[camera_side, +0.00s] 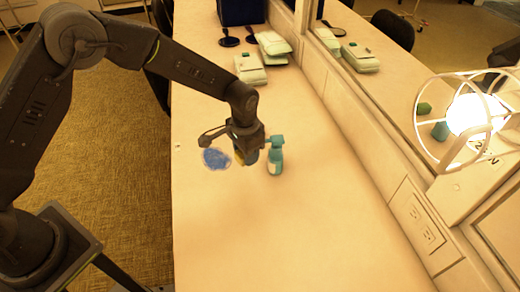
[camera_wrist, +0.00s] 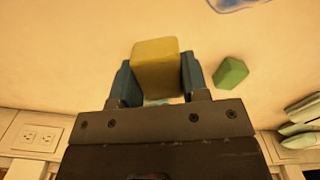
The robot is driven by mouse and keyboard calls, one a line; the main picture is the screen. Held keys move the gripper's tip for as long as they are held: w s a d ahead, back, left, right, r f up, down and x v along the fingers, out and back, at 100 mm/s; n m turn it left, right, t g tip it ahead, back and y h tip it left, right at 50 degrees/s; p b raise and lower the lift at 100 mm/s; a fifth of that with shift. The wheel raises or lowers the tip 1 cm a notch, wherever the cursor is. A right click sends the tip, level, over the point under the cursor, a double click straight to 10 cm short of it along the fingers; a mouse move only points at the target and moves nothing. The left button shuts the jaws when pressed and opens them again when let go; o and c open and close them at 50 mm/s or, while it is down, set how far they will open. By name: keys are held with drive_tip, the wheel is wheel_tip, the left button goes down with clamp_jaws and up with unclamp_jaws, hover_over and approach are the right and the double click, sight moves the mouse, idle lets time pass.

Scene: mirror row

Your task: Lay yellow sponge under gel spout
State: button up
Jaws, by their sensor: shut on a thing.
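My gripper (camera_side: 246,156) is shut on the yellow sponge (camera_wrist: 156,68), one blue finger on each side of it in the wrist view. In the side view only a sliver of the sponge (camera_side: 239,158) shows. The sponge appears to be above the counter; the exact gap is unclear. A teal bottle (camera_side: 275,160) with a spout head stands upright just right of my gripper in the side view. In the wrist view the bottle is mostly hidden behind the gripper and sponge.
A blue patch (camera_side: 215,158) with a pale rim lies left of my gripper. A green block (camera_wrist: 231,72) lies near the sponge in the wrist view. Pale packets (camera_side: 250,69) and a dark box (camera_side: 242,12) are at the back. A mirror runs along the right; the front counter (camera_side: 290,240) is clear.

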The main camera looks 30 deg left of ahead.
drive_tip(key=w+d, duration=0.2)
drive_tip(key=shift+w+d+f, duration=0.1)
drive_tip(key=shift+w+d, duration=0.2)
drive_tip(key=shift+d, duration=0.05)
drive_tip(key=o, duration=0.9)
